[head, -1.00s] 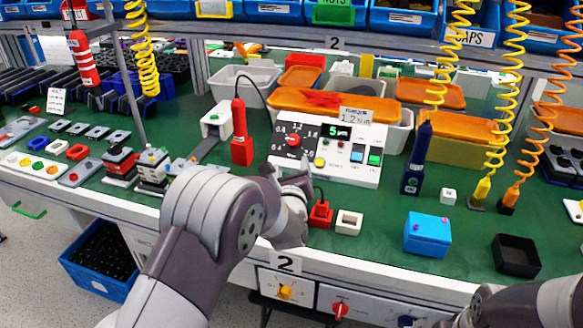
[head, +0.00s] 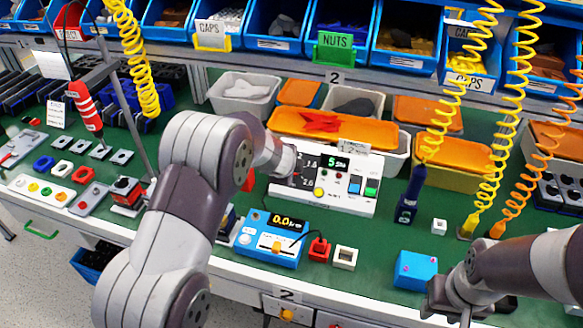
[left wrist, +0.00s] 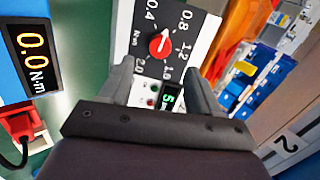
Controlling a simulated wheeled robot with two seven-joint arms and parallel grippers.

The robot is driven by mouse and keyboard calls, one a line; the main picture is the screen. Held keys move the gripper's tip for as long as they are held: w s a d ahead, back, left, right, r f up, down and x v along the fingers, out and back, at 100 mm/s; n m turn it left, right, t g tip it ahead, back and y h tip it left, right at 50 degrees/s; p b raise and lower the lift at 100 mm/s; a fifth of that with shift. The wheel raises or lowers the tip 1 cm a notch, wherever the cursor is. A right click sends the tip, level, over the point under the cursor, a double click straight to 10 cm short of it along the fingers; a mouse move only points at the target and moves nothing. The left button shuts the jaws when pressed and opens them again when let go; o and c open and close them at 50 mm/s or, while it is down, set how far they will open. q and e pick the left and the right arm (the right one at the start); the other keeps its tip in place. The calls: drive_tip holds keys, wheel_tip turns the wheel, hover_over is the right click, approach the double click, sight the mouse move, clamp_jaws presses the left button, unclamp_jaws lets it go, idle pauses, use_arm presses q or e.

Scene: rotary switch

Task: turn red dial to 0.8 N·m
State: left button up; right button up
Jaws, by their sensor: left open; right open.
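The red dial (left wrist: 161,43) sits on a dark scale face (left wrist: 187,60) marked 0.4, 0.8, 1.2, 1.6 and 2.0 in the left wrist view. Its pale pointer mark is small; I cannot read its exact setting. The white control box (head: 348,203) has a green display. My left gripper (left wrist: 160,75) is open, its fingers apart on either side below the dial, not closed on it. In the head view my left arm hides the dial. My right gripper (head: 455,303) is open and empty at the front right, near the blue box (head: 415,270).
A blue torque meter (head: 268,242) reading 0.0 stands in front of the control box. A red block (head: 319,249) and a white block (head: 345,257) stand beside it. A dark blue screwdriver (head: 411,195) is to the right. Orange-lidded bins (head: 335,127) stand behind.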

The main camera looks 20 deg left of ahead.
use_arm(q)
drive_tip(key=x, duration=0.6)
drive_tip(key=shift+w+a+f, duration=0.1)
drive_tip(key=shift+w, duration=0.15)
drive_tip(key=shift+w+f, duration=0.2)
drive_tip(key=shift+f, duration=0.15)
drive_tip(key=shift+w+f, duration=0.15)
drive_tip(key=shift+w, duration=0.05)
use_arm(e)
drive_tip(key=shift+w, duration=0.25)
use_arm(q)
drive_tip(key=c, duration=1)
drive_tip(key=shift+f+m+b, duration=0.2)
drive_tip(key=shift+m+b, duration=0.4)
drive_tip(key=shift+m, duration=0.4)
drive_tip(key=shift+c, duration=0.2)
drive_tip(key=shift+r+m+b, duration=0.1)
drive_tip(key=shift+m+b, duration=0.35)
drive_tip(key=shift+m, duration=0.65)
drive_tip(key=shift+r, duration=0.15)
use_arm(e)
wheel_tip(320, 180, down, 2)
drive_tip(key=shift+f, duration=0.1)
